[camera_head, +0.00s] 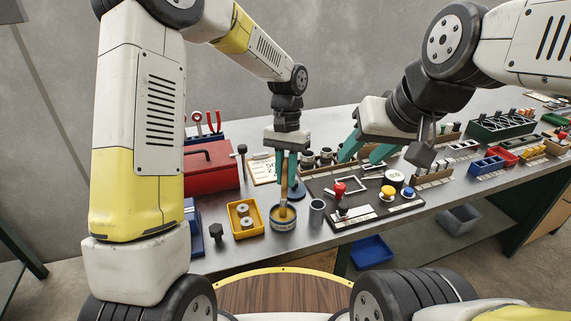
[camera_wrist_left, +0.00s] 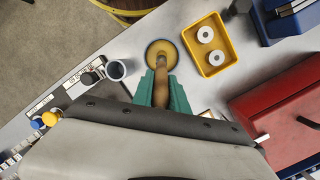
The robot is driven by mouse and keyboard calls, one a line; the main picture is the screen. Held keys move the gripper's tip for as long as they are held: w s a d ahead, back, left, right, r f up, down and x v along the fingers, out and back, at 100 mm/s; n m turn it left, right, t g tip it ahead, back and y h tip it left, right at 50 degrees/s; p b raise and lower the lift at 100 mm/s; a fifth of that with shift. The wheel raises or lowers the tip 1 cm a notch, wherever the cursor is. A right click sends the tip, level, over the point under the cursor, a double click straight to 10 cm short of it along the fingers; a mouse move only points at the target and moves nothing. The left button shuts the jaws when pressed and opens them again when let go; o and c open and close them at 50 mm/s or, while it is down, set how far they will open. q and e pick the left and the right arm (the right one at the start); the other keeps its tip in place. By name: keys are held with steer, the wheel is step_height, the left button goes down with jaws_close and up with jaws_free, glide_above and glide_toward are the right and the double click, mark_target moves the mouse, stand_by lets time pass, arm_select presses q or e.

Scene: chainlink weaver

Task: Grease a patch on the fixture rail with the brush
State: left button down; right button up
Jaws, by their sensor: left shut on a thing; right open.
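My left gripper (camera_head: 285,170) is shut on the wooden handle of the brush (camera_head: 284,198) and holds it upright with the head down. The brush head is in or just over the round grease pot (camera_head: 283,224), which holds yellowish grease; contact cannot be told. In the left wrist view the brush handle (camera_wrist_left: 160,88) runs from between the green fingers to the pot (camera_wrist_left: 161,47). My right gripper (camera_head: 367,152) is open and empty above the back of the black fixture board (camera_head: 375,208). I cannot clearly make out the fixture rail.
A yellow tray (camera_head: 237,228) with two pale rings stands left of the pot, and a grey cup (camera_head: 317,213) stands right of it. A red toolbox (camera_head: 210,168) is behind on the left. Red, yellow and blue knobs stand on the board. Small bins fill the bench's right.

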mark_target(286, 164)
arm_select(q)
steer(key=shift+s+v, duration=0.25)
steer(key=shift+v, duration=0.9)
steer(key=shift+s+v, duration=0.25)
steer(key=shift+v, duration=0.85)
steer(key=shift+s+v, duration=0.25)
steer(key=shift+v, duration=0.9)
steer(key=shift+r, duration=0.15)
